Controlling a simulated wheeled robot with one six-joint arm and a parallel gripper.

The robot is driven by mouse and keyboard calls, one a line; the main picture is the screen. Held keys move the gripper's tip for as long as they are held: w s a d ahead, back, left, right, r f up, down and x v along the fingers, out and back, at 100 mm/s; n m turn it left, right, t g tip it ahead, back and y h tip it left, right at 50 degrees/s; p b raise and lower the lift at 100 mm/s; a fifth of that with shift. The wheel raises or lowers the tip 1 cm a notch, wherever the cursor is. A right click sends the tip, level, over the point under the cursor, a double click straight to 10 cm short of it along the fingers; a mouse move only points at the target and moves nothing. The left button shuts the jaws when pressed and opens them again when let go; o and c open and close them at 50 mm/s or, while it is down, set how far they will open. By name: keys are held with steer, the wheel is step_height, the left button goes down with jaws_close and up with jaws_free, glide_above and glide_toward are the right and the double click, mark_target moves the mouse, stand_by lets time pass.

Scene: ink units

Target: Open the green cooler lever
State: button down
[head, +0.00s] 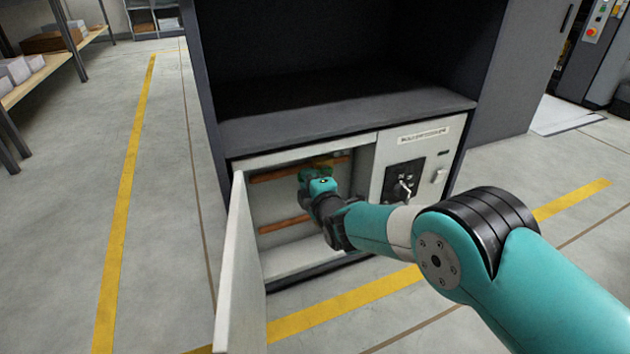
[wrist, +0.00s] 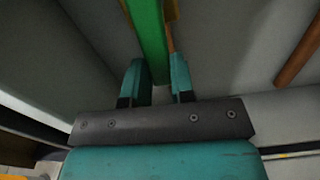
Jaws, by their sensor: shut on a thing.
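The green lever (wrist: 148,40) shows in the wrist view as a green bar running up from between the fingers of my gripper (wrist: 155,85). My gripper is shut on it, one teal finger on each side. In the head view my gripper (head: 318,178) reaches into the open cabinet (head: 290,254) at the lower part of the unit. The lever's handle is mostly hidden there by my wrist. A copper-coloured pipe (wrist: 300,52) runs along the right of the wrist view.
The white cabinet door (head: 240,275) stands open on the left. A panel with a black rotary switch (head: 404,182) is right of the opening. Copper-coloured pipes (head: 283,224) cross the cabinet's inside. Shelves (head: 45,75) stand far left; the floor between is clear.

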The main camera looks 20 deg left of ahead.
steer(key=shift+d+f, duration=0.1)
steer(key=c, duration=1)
jaws_free()
steer(key=shift+o, duration=0.2)
steer(key=p+v, duration=1.7)
steer(key=p, duration=0.2)
steer(key=shift+s, duration=0.2)
steer(key=shift+d, duration=0.1)
steer(key=shift+w, duration=0.1)
